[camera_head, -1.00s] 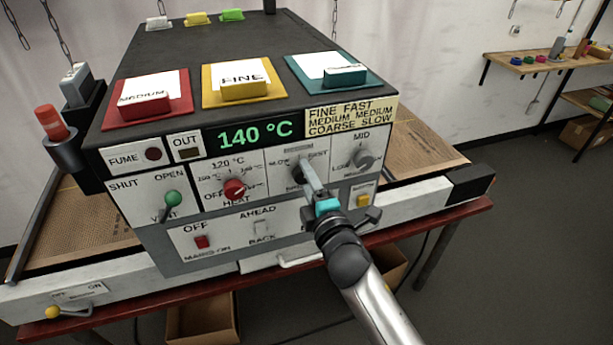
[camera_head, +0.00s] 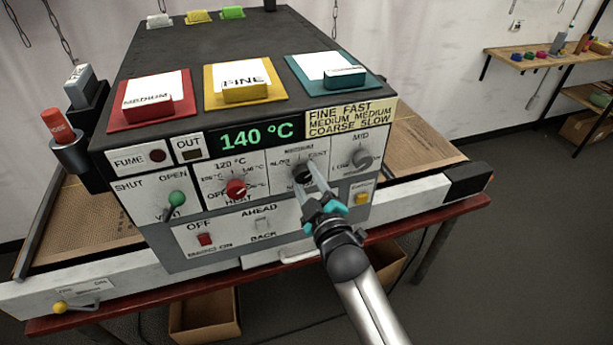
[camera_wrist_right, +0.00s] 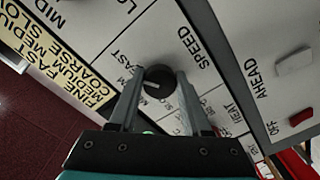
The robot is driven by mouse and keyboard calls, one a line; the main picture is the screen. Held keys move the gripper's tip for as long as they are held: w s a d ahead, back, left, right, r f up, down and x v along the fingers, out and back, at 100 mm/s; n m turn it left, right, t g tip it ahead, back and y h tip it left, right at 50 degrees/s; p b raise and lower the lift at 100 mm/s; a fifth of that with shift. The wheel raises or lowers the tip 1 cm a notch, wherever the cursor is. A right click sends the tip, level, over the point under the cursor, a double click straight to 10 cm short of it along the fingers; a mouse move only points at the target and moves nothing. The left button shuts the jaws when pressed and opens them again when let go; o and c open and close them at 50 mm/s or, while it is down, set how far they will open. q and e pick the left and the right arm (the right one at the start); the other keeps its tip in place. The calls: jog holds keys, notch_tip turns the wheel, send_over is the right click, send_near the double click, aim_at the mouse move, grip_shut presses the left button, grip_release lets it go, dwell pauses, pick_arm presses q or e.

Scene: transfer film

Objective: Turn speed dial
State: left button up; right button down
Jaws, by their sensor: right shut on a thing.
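The speed dial (camera_head: 302,175) is a small black knob on the front panel of the grey machine, under a SLOW, MEDIUM, FAST scale. My right gripper (camera_head: 306,171) comes from below and is shut on the dial, one finger on each side. In the right wrist view the black dial (camera_wrist_right: 158,79) sits between the tips of the two fingers, beside the words SPEED and FAST. A short pale mark shows on its face; its exact setting is hard to read. My left gripper is in neither view.
The red heat dial (camera_head: 236,189) is to the left and the grey knob (camera_head: 363,159) under MID to the right. A display (camera_head: 256,136) reads 140 °C. A sign (camera_head: 350,117) pairs fine with fast, medium with medium, coarse with slow.

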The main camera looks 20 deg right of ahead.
dwell(0.6)
jog(key=shift+c, duration=1.8)
grip_release()
jog(key=s+b, duration=0.1)
jog(key=s, duration=1.4)
jog(key=shift+s+d, duration=0.15)
jog(key=shift+d, duration=0.1)
